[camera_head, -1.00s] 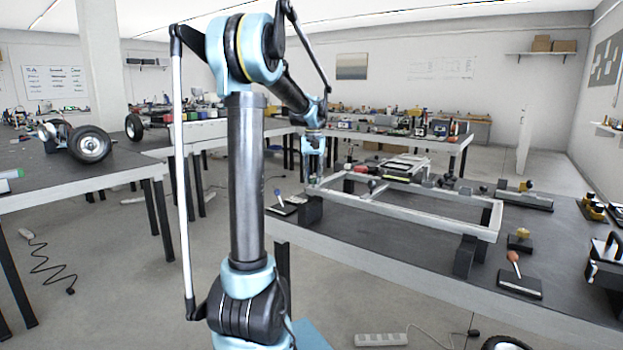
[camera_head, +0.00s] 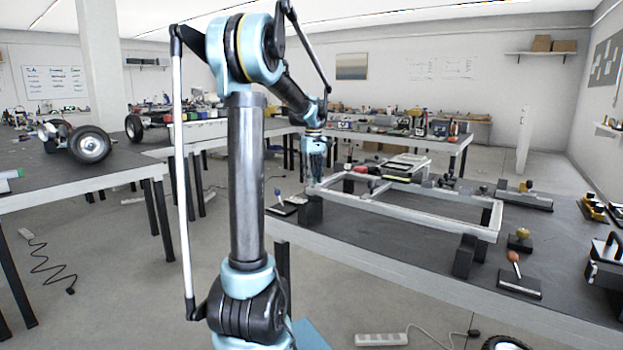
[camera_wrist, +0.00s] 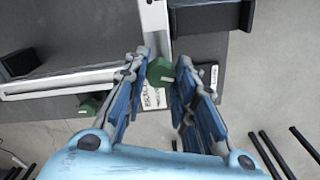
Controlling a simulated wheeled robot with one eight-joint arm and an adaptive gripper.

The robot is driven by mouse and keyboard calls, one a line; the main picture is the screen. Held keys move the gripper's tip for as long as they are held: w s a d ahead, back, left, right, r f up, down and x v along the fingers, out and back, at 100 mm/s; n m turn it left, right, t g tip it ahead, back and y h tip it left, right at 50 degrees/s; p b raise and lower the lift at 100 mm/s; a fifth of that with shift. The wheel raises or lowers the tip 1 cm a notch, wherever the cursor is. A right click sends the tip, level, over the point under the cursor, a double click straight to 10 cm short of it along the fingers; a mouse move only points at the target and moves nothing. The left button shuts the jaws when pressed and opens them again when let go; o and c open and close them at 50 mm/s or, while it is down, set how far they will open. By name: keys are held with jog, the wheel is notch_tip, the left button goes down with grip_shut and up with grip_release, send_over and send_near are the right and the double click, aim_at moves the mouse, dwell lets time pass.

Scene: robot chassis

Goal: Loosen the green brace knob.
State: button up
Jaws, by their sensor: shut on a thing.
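The green brace knob (camera_wrist: 160,70) sits between the fingertips of my gripper (camera_wrist: 163,62) in the wrist view, at a corner of the pale metal frame (camera_wrist: 75,80). The blue-padded fingers are shut on the knob, one on each side. A second green piece (camera_wrist: 88,106) shows lower left, outside the fingers and partly hidden by the left one. In the head view my gripper (camera_head: 316,178) points down at the near left corner of the frame (camera_head: 430,221). The knob is too small to make out there.
A white printed label (camera_wrist: 153,98) lies by the knob. Dark support blocks (camera_head: 310,211) hold the frame above the dark bench (camera_head: 390,232).

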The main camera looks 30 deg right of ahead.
jog(key=shift+w, duration=0.15)
dwell(0.3)
jog(key=o, duration=1.1)
jog(key=shift+c, duration=0.2)
notch_tip(320, 180, up, 12)
jog(key=shift+f, duration=0.1)
